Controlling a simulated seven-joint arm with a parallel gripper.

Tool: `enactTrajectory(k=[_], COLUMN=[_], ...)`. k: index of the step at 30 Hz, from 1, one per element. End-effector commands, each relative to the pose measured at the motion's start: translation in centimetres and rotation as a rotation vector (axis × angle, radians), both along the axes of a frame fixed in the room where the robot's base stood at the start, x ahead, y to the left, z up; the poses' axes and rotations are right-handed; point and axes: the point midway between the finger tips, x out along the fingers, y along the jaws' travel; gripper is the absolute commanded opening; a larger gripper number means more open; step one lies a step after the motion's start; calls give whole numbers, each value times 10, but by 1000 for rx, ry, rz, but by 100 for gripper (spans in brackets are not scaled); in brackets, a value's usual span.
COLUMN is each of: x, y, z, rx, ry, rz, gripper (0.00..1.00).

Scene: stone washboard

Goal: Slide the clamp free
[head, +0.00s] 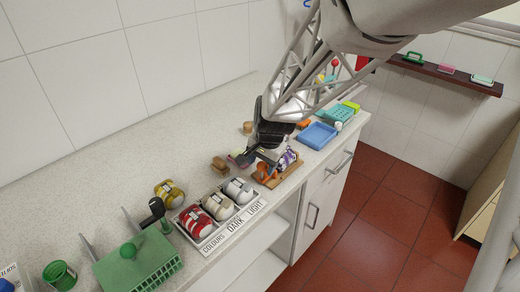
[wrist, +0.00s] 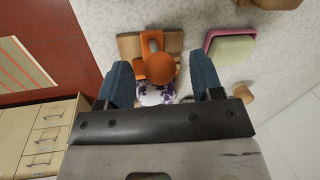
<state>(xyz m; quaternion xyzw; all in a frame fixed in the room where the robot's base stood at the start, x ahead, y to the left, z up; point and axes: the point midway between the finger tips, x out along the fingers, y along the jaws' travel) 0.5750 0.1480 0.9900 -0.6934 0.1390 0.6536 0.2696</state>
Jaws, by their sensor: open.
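The orange clamp (wrist: 157,68) with its round knob sits on a small wooden board (wrist: 128,46) in the wrist view. A white and purple patterned bundle (wrist: 157,95) lies just below the knob, partly hidden by my gripper. In the head view the clamp (head: 265,172) is at the left end of the board (head: 289,174), with the purple bundle (head: 287,159) beside it. My gripper (wrist: 160,72) is open, its two blue fingers on either side of the clamp knob with gaps showing. In the head view my dark gripper (head: 262,152) hangs over the board and hides part of it.
A pink and pale green sponge (wrist: 230,48) lies right of the board in the wrist view. In the head view, a sorting tray (head: 238,225) with rolled bundles stands to the left, and a blue tray (head: 315,135) to the right. The counter edge runs close by the board.

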Motion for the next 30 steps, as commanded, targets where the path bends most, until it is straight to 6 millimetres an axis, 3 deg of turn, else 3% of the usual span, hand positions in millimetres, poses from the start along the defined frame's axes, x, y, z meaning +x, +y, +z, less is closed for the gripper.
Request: enactTrajectory(k=[16,30], x=[-6,-8], y=[-9,-11], z=[59,68], rx=[1,0], ry=[-1,1], rz=[1,0], gripper=[60,60])
